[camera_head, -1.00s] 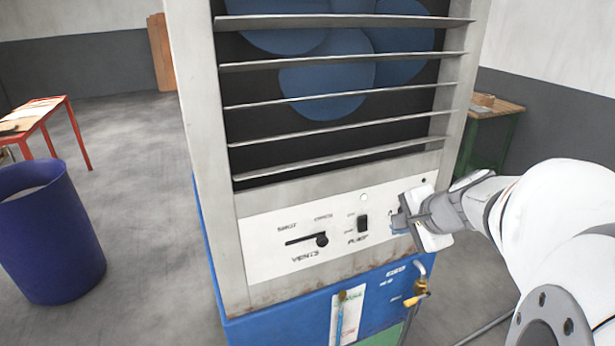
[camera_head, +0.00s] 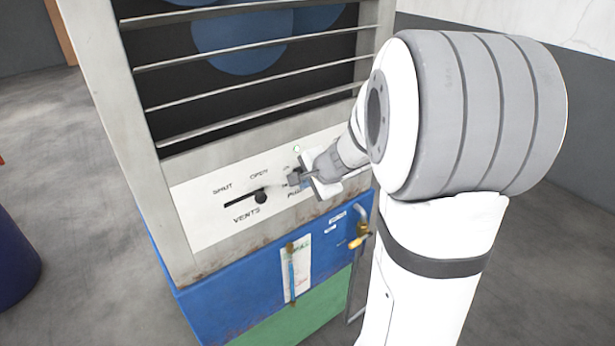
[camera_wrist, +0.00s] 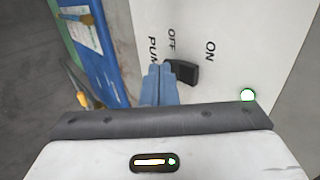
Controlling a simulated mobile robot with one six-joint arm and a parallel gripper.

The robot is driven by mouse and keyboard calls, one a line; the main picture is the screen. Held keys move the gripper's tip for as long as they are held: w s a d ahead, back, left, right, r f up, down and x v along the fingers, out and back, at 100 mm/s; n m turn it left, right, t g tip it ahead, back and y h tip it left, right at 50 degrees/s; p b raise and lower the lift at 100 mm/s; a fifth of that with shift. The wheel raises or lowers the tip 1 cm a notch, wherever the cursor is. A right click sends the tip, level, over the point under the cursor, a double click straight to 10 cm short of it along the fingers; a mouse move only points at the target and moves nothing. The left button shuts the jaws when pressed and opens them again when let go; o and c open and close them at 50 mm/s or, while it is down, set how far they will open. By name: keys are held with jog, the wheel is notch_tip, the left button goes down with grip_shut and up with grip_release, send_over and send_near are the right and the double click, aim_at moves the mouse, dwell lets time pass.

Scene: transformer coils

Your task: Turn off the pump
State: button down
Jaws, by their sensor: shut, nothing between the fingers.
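The pump switch (camera_wrist: 183,73) is a black rocker on a white panel, beside the ON and OFF lettering in the wrist view. My gripper (camera_wrist: 163,68) has its blue fingers together and empty, with the tips right beside the switch at its OFF side. I cannot tell whether they touch it. In the head view my gripper (camera_head: 293,178) is at the panel's right part and hides the switch. A small round lamp (camera_head: 297,149) with a green edge is above the switch; the lamp also shows in the wrist view (camera_wrist: 248,95).
The vents lever (camera_head: 246,198) is left of my gripper on the panel. Metal slats (camera_head: 250,95) are above. A brass valve (camera_head: 360,238) and a blue stick (camera_head: 291,273) are on the blue base below. A blue bin (camera_head: 14,255) stands at the left.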

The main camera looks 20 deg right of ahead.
jog(key=shift+w+a+f, duration=0.1)
jog(key=shift+w+f, duration=0.1)
jog(key=shift+w, duration=0.15)
jog(key=f+b, duration=0.1)
jog(key=b, duration=0.3)
jog(key=shift+w+t+b, duration=0.2)
jog(key=shift+t+b, duration=0.1)
jog(key=shift+b, duration=0.1)
jog(key=shift+r+p, duration=0.35)
jog(key=shift+p, duration=0.1)
jog(key=shift+r, duration=0.1)
jog(key=shift+r+p, duration=0.55)
jog(key=shift+r, duration=0.1)
